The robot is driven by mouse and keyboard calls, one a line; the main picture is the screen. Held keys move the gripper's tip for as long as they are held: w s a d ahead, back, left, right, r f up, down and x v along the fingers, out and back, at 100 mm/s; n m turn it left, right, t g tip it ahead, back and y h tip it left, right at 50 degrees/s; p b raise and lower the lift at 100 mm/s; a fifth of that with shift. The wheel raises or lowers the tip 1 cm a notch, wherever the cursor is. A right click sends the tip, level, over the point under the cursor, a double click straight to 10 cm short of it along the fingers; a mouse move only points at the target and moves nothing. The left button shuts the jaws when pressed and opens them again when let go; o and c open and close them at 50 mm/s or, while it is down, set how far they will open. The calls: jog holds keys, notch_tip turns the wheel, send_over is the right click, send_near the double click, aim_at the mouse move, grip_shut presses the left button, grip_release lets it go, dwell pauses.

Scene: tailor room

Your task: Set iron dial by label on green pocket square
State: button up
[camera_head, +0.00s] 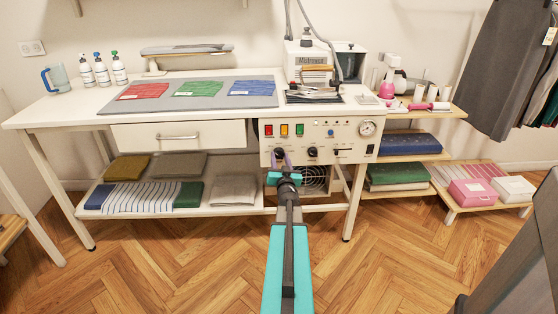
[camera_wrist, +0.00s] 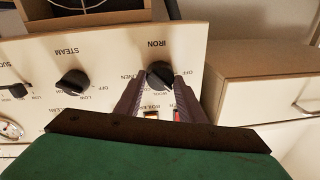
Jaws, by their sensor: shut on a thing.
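My gripper (camera_wrist: 166,82) is shut on this dial, a finger on each side. My gripper also shows at the panel's left part in the head view (camera_head: 281,160), hiding most of the dial there. OFF reads beside the dial, and LINEN and another word are partly covered by the fingers. The dial's exact setting is unclear. The green pocket square (camera_head: 200,88) lies flat on the grey mat (camera_head: 180,104); its label is unreadable.
Red (camera_head: 144,91) and blue (camera_head: 251,87) squares flank the green one. The steam dial (camera_wrist: 72,83) sits beside the iron dial. Red, yellow and green switches (camera_head: 284,130) are above it. The iron (camera_head: 315,78) stands on the table. A drawer (camera_head: 180,135) is left of the panel.

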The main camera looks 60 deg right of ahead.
jog(key=shift+s+d, duration=0.15)
jog(key=shift+d, duration=0.05)
jog(key=o, duration=1)
jog(key=shift+f, duration=0.1)
jog(key=shift+o, duration=0.2)
jog(key=shift+a, duration=0.1)
jog(key=shift+a, duration=0.1)
jog(key=r+p+v, duration=0.1)
jog(key=p+v, duration=0.7)
jog(key=v, duration=0.5)
jog(key=shift+s+a+f, duration=0.15)
jog(key=shift+f, duration=0.2)
